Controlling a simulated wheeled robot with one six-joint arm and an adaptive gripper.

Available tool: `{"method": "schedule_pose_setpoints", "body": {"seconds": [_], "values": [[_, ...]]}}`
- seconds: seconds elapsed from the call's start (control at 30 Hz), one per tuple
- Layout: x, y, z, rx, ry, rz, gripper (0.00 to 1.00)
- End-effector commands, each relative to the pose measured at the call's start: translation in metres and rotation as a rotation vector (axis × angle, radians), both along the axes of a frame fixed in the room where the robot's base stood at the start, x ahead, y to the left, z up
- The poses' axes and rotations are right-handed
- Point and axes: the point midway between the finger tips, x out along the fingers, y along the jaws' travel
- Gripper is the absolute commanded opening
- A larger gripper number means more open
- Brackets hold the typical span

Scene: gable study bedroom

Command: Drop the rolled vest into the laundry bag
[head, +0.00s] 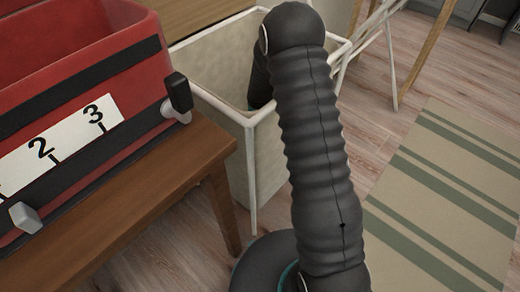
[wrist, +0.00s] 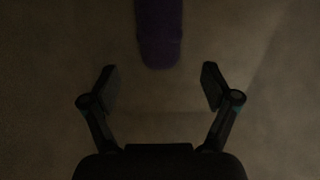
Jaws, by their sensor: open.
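The laundry bag (head: 205,55) is a pale, open-topped fabric bag on a white frame, standing on the floor beside a wooden bench. My arm reaches over its rim and down into it, so my gripper is hidden in the head view. In the dark wrist view my gripper (wrist: 160,88) is open, its two fingers wide apart with nothing between them. The rolled vest (wrist: 159,32), a dark purple roll, lies ahead of the fingertips against a dim beige surface, apart from both fingers. Its far end is cut off by the top edge of the picture.
A red case (head: 95,65) with black straps and a white number strip stands on the wooden bench (head: 180,180) at left. A striped green and beige rug (head: 440,190) lies on the floor at right. A white and wooden rack (head: 390,50) stands behind the bag.

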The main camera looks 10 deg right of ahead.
Motion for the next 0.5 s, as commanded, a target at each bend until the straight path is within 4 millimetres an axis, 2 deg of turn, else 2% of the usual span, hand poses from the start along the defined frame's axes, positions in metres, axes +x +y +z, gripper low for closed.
{"method": "schedule_pose_setpoints", "body": {"seconds": [0.03,0.2,0.33,0.5], "values": [[0.001,0.000,0.013,0.000,-0.004,0.000,0.87],[0.001,0.000,0.042,0.000,-0.003,0.000,0.87],[0.000,0.000,0.057,0.000,-0.001,0.000,0.87],[0.000,0.000,0.065,0.000,0.001,0.000,0.87]]}}
